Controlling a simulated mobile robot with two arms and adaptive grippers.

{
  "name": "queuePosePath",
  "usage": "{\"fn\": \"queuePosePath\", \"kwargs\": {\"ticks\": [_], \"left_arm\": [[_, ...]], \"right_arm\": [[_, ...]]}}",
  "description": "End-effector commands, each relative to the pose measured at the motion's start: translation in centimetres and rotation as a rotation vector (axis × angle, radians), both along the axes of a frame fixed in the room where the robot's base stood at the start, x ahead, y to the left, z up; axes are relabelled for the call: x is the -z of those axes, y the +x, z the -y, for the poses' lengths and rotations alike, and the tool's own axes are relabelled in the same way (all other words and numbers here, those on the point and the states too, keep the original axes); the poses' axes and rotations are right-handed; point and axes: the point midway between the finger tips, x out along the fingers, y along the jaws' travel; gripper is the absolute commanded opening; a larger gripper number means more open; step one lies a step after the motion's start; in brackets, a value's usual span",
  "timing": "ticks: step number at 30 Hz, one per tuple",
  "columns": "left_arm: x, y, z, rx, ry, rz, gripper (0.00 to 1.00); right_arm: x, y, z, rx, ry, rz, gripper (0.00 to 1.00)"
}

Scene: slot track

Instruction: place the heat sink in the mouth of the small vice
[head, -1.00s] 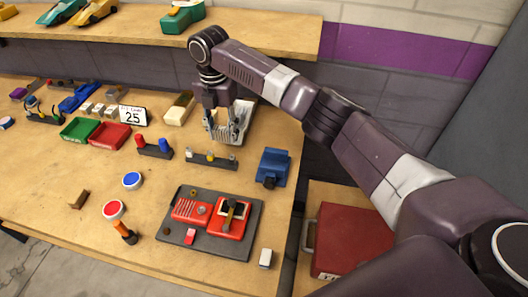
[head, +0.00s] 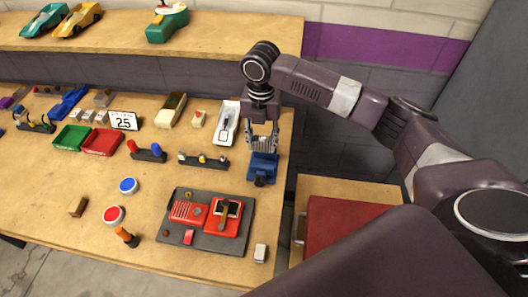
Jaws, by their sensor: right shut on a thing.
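The small blue vice (head: 262,168) stands at the right edge of the workbench. My right gripper (head: 263,140) points down directly above the vice and is shut on the heat sink (head: 262,145), a small grey ribbed piece between its fingers. The heat sink is at or just above the top of the vice; I cannot tell whether it touches the jaws. The vice's mouth is mostly hidden behind the gripper and the heat sink. My left gripper is not in view.
A white tray (head: 220,137) lies left of the vice, beside a holder with small tools (head: 204,161). A dark mat (head: 178,237) with a red device (head: 228,218) lies in front. A red toolbox (head: 340,225) stands to the right, off the bench.

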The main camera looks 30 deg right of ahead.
Motion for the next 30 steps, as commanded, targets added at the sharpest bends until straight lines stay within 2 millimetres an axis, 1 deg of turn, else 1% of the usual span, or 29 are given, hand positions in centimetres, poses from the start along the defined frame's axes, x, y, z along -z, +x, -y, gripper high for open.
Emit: {"fn": "queuePosePath", "kwargs": {"ticks": [1, 3, 10, 15, 18, 29, 30], "left_arm": [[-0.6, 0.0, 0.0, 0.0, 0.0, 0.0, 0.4], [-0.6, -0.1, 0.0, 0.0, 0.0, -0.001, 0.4], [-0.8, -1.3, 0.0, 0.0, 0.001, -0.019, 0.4], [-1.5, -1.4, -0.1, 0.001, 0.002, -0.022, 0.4], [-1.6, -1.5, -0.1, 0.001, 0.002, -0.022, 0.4], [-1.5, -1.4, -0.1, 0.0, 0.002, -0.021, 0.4], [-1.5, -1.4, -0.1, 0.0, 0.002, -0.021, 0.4]], "right_arm": [[-0.3, -0.6, 0.8, 0.001, -0.001, -0.001, 0.06], [1.1, -0.5, 0.5, -0.001, 0.001, -0.003, 0.06], [3.0, -0.4, 0.5, -0.001, 0.001, -0.002, 0.06], [5.7, -0.5, 0.5, 0.0, 0.001, -0.003, 0.06], [6.7, -0.4, 0.5, -0.001, -0.001, 0.001, 0.06], [7.2, -0.4, 0.5, -0.001, 0.0, 0.001, 0.06], [7.3, -0.4, 0.5, -0.001, 0.0, 0.001, 0.36]]}}
